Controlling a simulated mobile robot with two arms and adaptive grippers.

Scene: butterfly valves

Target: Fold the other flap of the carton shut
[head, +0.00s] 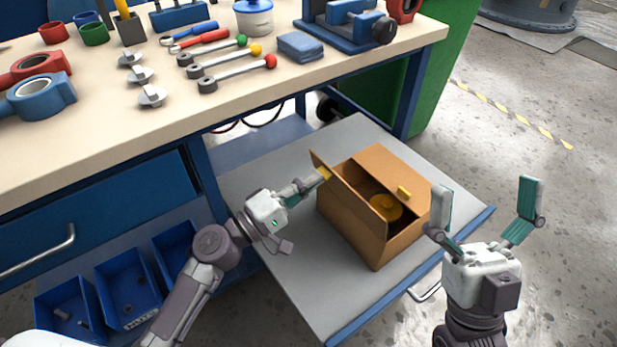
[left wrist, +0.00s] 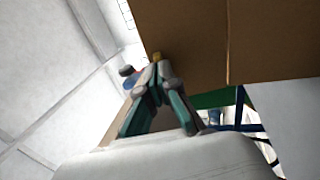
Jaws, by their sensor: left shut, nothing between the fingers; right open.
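The brown carton (head: 345,226) stands on a grey pull-out shelf (head: 290,285), partly open on top. Its left flap (head: 345,187) stands up at a tilt, with a yellow tab at its edge. A second yellow tab (head: 404,192) shows at the right side, where cardboard lies lower. A round yellow part (head: 384,207) shows inside. My left gripper (head: 320,178) is shut, its tips at the left flap's tab; contact is unclear. In the left wrist view its fingertips (left wrist: 157,68) are beside brown cardboard (left wrist: 225,40). My right gripper (head: 487,200) is open and empty, right of the carton.
A green bin (head: 440,75) stands behind the shelf. The floor at right is free.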

